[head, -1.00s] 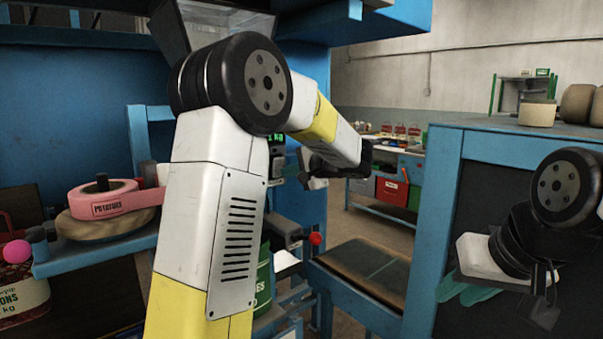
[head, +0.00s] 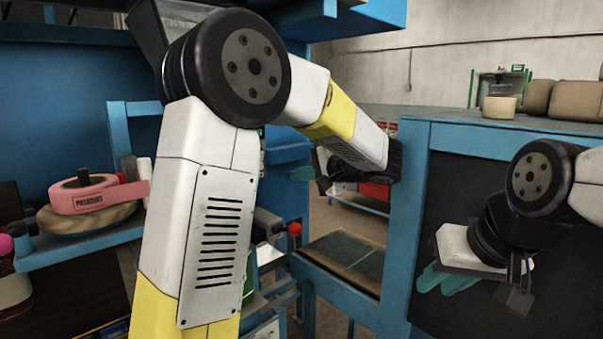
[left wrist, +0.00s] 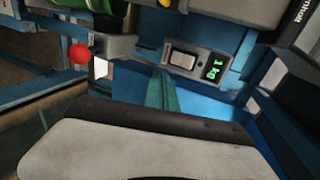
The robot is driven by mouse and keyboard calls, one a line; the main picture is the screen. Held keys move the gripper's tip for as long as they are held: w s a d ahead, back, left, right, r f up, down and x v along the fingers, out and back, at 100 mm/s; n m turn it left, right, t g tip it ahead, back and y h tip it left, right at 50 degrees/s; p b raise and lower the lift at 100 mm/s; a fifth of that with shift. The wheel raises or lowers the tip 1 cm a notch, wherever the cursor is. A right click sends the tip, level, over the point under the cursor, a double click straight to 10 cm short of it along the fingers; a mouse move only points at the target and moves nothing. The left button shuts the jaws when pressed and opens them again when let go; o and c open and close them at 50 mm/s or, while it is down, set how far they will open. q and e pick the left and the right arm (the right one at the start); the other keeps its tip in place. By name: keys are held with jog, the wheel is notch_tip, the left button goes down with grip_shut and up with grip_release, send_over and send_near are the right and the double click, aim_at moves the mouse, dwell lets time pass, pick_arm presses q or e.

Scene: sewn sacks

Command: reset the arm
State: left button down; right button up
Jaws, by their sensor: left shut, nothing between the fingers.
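My left arm crosses the middle of the head view. Its gripper (head: 302,173) shows small and partly hidden beyond the dark wrist, pointing left. In the left wrist view its teal fingers (left wrist: 162,92) are together with nothing between them, in front of a blue panel. My right gripper (head: 443,281) is at the right of the head view, with its two teal fingertips apart and empty, before the dark side of a blue-framed bench.
The blue-framed bench (head: 480,137) stands at right. A scale display (left wrist: 213,70) and a red knob (left wrist: 79,53) are close to my left gripper. A dark flat platform (head: 345,255) lies low in the middle.

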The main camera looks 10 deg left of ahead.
pick_arm(q)
jog(key=shift+s, duration=0.1)
jog(key=s+a+f+n+g+h, duration=0.4)
jog(key=s+a, duration=0.4)
jog(key=s, duration=0.5)
jog(key=s+d+f+n+h, duration=0.1)
jog(key=s+d+f+h, duration=0.1)
jog(key=s, duration=0.5)
jog(key=s+d+f+n+t+h, duration=0.1)
jog(key=s+d+n+h, duration=0.1)
jog(key=s+d+h, duration=0.2)
jog(key=s+h, duration=0.3)
jog(key=s, duration=0.1)
jog(key=shift+s+d+f+h, duration=0.2)
jog(key=shift+f+h, duration=0.1)
jog(key=shift+f, duration=0.05)
